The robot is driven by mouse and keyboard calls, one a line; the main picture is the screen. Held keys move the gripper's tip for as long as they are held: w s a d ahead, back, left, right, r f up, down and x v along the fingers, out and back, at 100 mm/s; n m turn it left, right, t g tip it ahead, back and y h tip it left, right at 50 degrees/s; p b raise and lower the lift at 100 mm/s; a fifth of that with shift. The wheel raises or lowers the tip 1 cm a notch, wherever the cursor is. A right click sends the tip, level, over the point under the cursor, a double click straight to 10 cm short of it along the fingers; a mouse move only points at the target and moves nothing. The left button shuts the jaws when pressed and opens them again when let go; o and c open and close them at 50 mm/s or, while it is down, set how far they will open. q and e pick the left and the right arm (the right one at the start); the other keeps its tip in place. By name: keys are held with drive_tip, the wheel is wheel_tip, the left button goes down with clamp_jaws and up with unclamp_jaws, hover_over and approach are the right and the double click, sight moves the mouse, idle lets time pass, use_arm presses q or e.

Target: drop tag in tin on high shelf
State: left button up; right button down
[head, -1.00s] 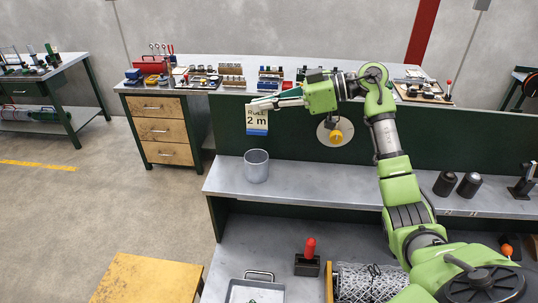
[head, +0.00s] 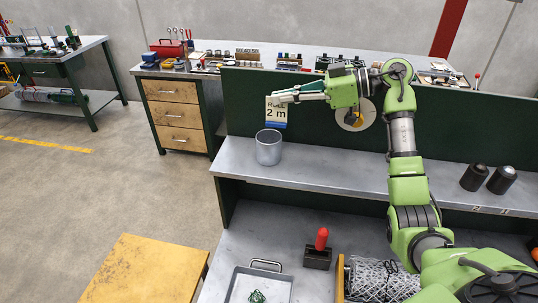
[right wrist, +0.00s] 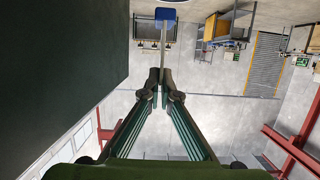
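The tag (head: 276,118) is a thin white card with a blue lower band and the print "2 m". My right gripper (head: 283,97) is shut on its upper part, and the card hangs down. In the right wrist view the tag (right wrist: 165,40) shows nearly edge-on beyond the closed fingertips (right wrist: 161,80). The tin (head: 268,150) is an open grey cylinder standing upright near the left end of the high shelf (head: 330,165). In the head view the tag's lower edge appears just above the tin's rim, apart from it. My left gripper is not in view.
A dark green panel (head: 300,118) stands behind the shelf. Below are a metal tray (head: 285,290), a red-handled tool (head: 321,240) and a wire mesh roll (head: 385,278). The shelf between tin and cylinders is clear.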

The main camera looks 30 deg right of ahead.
drive_tip(key=shift+a+r, duration=0.1)
drive_tip(key=shift+r, duration=0.05)
drive_tip(key=shift+s, duration=0.1)
drive_tip(key=c, duration=2.3)
unclamp_jaws()
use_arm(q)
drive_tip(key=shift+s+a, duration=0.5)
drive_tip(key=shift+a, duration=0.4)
use_arm(e)
drive_tip(key=shift+o, duration=0.6)
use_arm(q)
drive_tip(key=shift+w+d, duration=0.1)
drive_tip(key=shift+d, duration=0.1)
use_arm(e)
drive_tip(key=v, duration=1.2)
